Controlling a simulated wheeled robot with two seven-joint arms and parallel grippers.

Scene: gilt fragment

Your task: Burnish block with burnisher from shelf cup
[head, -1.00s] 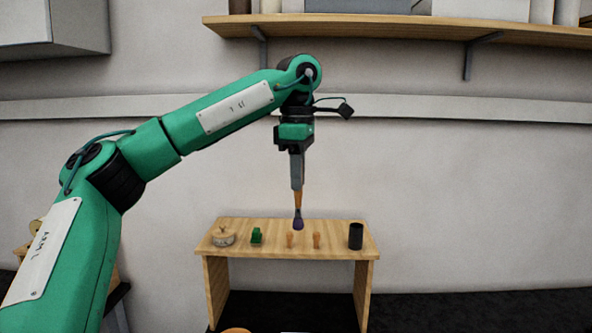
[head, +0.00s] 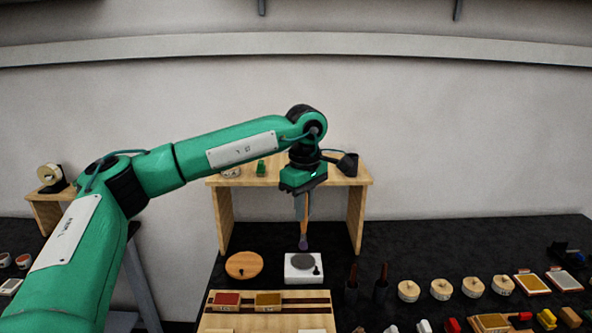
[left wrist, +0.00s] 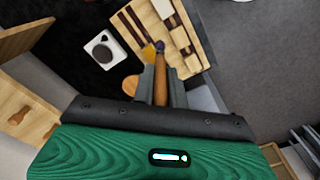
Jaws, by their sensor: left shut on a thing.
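My left gripper (head: 302,208) is shut on a burnisher (head: 303,241), a tool with an orange-brown handle and a dark purplish tip. It hangs tip down in front of the small shelf. In the left wrist view the burnisher (left wrist: 160,72) stands out between the fingers. Below and nearer is a wooden board (head: 215,322) carrying a red-topped block (head: 227,299) and a gold-topped block (head: 268,299); the burnisher is apart from both. The dark cup on the shelf's right is hard to separate from my wrist parts. My right gripper is not in view.
A wooden shelf (head: 224,215) stands at the back. A round wooden disc (head: 244,265) and a white plate unit (head: 303,274) lie before it. Two dark upright tools (head: 381,284) stand right of the board. Several wooden discs (head: 409,291) and framed pads (head: 531,284) fill the right.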

